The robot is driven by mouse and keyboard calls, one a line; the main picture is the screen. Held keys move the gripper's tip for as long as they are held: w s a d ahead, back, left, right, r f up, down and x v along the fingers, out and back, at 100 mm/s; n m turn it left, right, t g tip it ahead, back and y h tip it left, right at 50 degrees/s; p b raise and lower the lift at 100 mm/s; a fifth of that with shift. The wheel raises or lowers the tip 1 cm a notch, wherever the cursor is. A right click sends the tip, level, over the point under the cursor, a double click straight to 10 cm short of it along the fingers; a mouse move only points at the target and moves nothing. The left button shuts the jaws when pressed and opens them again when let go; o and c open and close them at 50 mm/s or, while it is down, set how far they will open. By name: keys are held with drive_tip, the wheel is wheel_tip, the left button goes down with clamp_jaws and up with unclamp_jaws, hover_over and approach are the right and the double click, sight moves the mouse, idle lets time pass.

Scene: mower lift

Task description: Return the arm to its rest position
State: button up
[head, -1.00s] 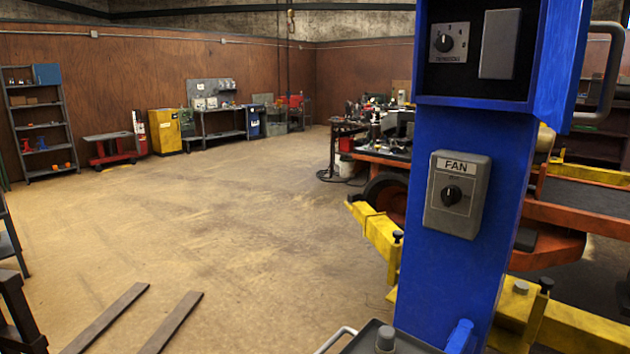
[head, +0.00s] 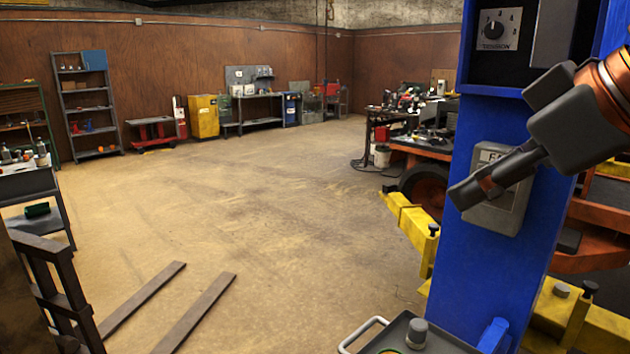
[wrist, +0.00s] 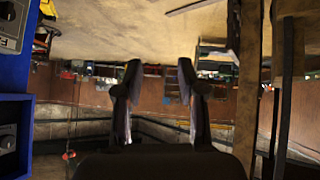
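My gripper (wrist: 158,82) shows in the wrist view with its two dark fingers apart and nothing between them. That view is upside down, with the floor at the top. In the head view my arm (head: 580,125), dark grey with orange bands, comes in from the right edge. A dark part of it crosses in front of the blue post (head: 465,270) and partly covers the grey FAN box (head: 500,215). I cannot tell whether it touches the box. In the wrist view the blue post (wrist: 14,75) stands close at the left edge.
Yellow lift arms (head: 410,222) and an orange machine (head: 595,240) stand around and behind the post. A dark tray (head: 400,335) is at the bottom. Forklift-like prongs (head: 195,312) lie at lower left, beside a dark cart (head: 35,185). The middle floor is clear.

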drive_tip(key=a+f+m+g+h, duration=0.1)
drive_tip(key=a+f+g+h, duration=0.1)
drive_tip(key=f, duration=0.9)
drive_tip(key=a+f+m+g+h, duration=0.1)
drive_tip(key=a+f+m+g, duration=0.15)
drive_tip(key=f, duration=0.75)
drive_tip(key=s+d+f+m+g, duration=0.2)
drive_tip(key=s+f, duration=0.3)
drive_tip(key=f, duration=0.4)
drive_tip(key=s+d+f+m+g+h, duration=0.1)
drive_tip(key=s+d+f+g, duration=0.1)
drive_tip(key=s+f, duration=0.4)
wheel_tip(320, 180, down, 4)
drive_tip(key=shift+s+r+m+g, duration=0.25)
drive_tip(key=shift+m+g, duration=0.1)
drive_tip(key=shift+g, duration=0.4)
drive_tip(key=shift+a, duration=0.2)
